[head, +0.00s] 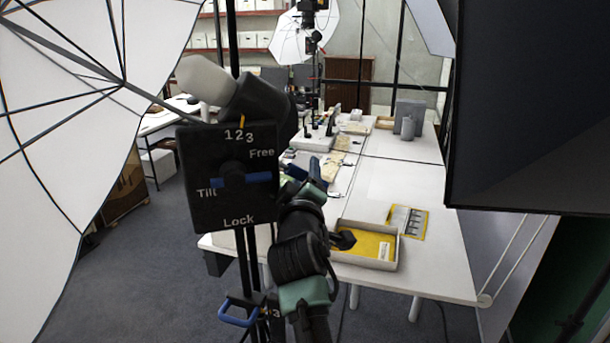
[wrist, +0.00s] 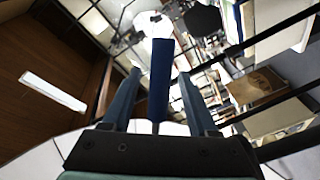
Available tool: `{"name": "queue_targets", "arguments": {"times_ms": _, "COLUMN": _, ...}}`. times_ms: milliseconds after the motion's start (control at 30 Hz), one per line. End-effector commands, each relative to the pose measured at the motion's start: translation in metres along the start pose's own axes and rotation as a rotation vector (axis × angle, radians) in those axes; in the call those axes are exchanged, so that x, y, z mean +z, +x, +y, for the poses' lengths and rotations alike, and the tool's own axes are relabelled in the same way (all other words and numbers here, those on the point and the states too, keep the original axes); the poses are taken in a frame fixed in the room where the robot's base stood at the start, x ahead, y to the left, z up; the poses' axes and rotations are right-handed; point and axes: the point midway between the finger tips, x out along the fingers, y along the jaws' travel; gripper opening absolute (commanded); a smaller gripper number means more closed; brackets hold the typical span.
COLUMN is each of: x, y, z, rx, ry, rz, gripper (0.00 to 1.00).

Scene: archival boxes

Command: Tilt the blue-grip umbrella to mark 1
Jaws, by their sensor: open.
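The white umbrella (head: 60,110) fills the left of the head view. Beside it is a black plate (head: 205,150) marked 1 2 3, Free, Tilt and Lock. The blue grip (head: 235,180) lies level across the plate's knob. My gripper (head: 289,180) is at the right end of the grip. In the wrist view, the blue grip (wrist: 161,85) appears between the open fingers of my gripper (wrist: 160,75), with a gap on each side.
A second blue handle (head: 238,314) sits low on the stand. A white table (head: 390,185) carries a tray (head: 365,263) with a yellow base and several small items. A large dark panel (head: 525,110) blocks the upper right. A second white umbrella (head: 290,40) stands behind.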

Motion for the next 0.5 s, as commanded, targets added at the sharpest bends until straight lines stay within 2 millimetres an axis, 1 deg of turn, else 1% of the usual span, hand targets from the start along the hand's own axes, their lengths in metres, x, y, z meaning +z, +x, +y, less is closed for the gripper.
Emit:
{"name": "queue_targets", "arguments": {"times_ms": 133, "x": -0.0001, "y": -0.0001, "z": 0.0002, "rx": 0.0, "ry": 0.0, "rz": 0.0, "gripper": 0.59}}
{"name": "queue_targets", "arguments": {"times_ms": 433, "x": -0.0001, "y": -0.0003, "z": 0.0003, "rx": 0.001, "ry": 0.0, "rz": 0.0, "gripper": 0.05}}
{"name": "queue_targets", "arguments": {"times_ms": 467, "x": -0.0001, "y": -0.0003, "z": 0.0003, "rx": 0.0, "ry": 0.0, "rz": 0.0, "gripper": 0.0}}
{"name": "queue_targets", "arguments": {"times_ms": 500, "x": -0.0001, "y": -0.0003, "z": 0.0003, "rx": 0.0, "ry": 0.0, "rz": 0.0, "gripper": 0.0}}
